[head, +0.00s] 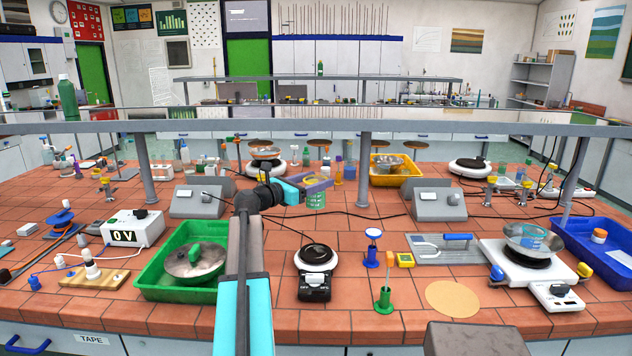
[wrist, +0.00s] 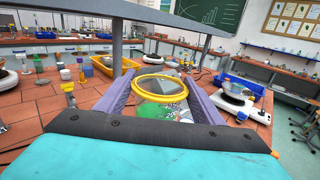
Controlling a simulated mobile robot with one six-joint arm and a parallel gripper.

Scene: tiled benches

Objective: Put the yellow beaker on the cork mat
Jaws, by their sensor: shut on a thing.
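The yellow beaker (wrist: 162,98) is a clear vessel with a yellow rim and green markings. It sits between the two purple fingers of my gripper (wrist: 160,82), which is shut on it. In the head view my gripper (head: 314,187) holds the beaker (head: 316,201) above the middle of the bench; the fingers partly hide it. The cork mat (head: 452,298) is a round tan disc lying flat and bare near the bench's front edge, right of and nearer than my gripper. I cannot make out the mat in the wrist view.
A shelf rail (head: 420,125) on posts spans the bench.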

